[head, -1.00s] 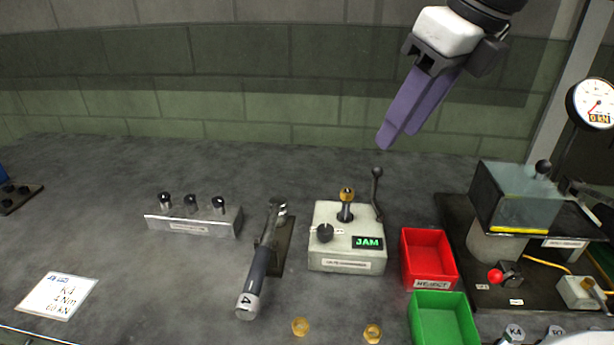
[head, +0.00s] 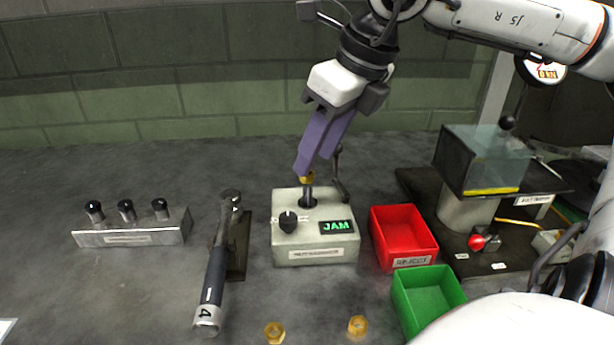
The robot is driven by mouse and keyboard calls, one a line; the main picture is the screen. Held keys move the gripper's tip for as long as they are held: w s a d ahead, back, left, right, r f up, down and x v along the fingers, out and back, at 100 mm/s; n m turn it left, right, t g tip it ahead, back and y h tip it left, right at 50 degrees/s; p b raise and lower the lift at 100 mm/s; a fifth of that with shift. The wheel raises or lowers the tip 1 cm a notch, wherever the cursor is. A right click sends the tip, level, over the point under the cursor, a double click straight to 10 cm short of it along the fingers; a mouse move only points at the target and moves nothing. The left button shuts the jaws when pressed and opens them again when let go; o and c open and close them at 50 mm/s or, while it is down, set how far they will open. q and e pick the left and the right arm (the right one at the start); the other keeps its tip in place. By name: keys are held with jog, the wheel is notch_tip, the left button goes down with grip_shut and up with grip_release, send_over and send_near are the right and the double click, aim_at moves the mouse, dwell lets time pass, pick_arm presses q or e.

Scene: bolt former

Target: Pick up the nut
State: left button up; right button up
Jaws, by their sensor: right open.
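A brass nut (head: 307,178) sits on top of the dark post of a grey box (head: 315,250), whose green display reads JAM. My right gripper (head: 312,170) points down at this nut, its purple fingers open and right by it. The fingers partly cover the nut, and I cannot tell whether they touch it. Two more brass nuts lie on the bench at the front, one at the left (head: 274,332) and one at the right (head: 357,327). My left gripper is not in view.
A torque wrench (head: 217,270) lies left of the box, with a metal block of sockets (head: 130,236) beyond it. A red bin (head: 403,235) and a green bin (head: 428,292) stand to the right. A lever (head: 338,175) rises behind the box. A press (head: 485,165) stands far right.

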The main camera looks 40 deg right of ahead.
aim_at(313, 175)
jog(key=shift+x, duration=1.55)
jog(key=shift+d, duration=0.1)
grip_shut()
notch_tip(313, 175, up, 10)
jog(key=p, duration=0.1)
